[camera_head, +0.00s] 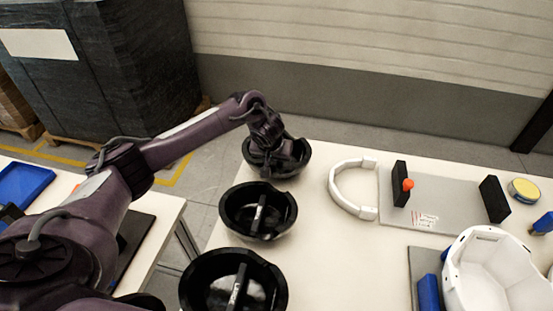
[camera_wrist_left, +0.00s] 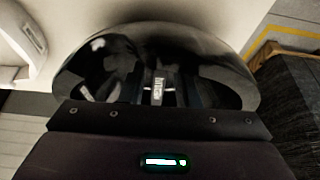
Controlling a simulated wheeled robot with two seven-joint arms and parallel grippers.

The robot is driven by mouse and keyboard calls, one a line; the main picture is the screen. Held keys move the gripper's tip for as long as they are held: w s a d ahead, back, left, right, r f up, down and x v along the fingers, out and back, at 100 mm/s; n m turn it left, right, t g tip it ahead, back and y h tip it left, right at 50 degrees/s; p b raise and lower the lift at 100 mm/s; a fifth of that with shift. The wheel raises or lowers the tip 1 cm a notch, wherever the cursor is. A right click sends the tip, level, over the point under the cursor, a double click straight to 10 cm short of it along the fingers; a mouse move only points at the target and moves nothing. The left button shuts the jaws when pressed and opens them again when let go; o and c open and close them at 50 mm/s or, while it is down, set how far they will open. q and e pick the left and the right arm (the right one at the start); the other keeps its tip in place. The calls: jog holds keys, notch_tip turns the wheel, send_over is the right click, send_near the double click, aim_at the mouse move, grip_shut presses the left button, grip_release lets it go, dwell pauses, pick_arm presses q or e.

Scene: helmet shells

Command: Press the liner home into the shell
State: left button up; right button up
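Three black bowl-shaped liners, each apparently with a bar across it, stand in a row on the left of the white table: far liner (camera_head: 301,158), middle liner (camera_head: 235,225) and near liner (camera_head: 200,285). My left gripper (camera_head: 268,160) reaches down into the far liner, and its tips are hidden in the head view. In the left wrist view the far liner (camera_wrist_left: 225,65) fills the middle, and its labelled bar (camera_wrist_left: 158,88) lies between the dark fingers. I cannot tell whether they touch it. The white shell (camera_head: 490,268) sits open side up at lower right. My right gripper is out of view.
A white curved band (camera_head: 340,190) lies beside a grey plate (camera_head: 440,200) with upright black blocks and an orange knob (camera_head: 408,185). A blue block (camera_head: 428,292) stands left of the shell. A yellow-topped round item (camera_head: 524,190) is at far right. The table's centre is clear.

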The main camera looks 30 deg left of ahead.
pick_arm(q)
grip_shut()
jog(key=shift+r, duration=0.1)
jog(key=shift+r, duration=0.2)
notch_tip(320, 180, up, 9)
notch_tip(320, 180, up, 10)
jog(key=p, duration=0.8)
send_over(275, 162)
jog(key=shift+r, duration=0.2)
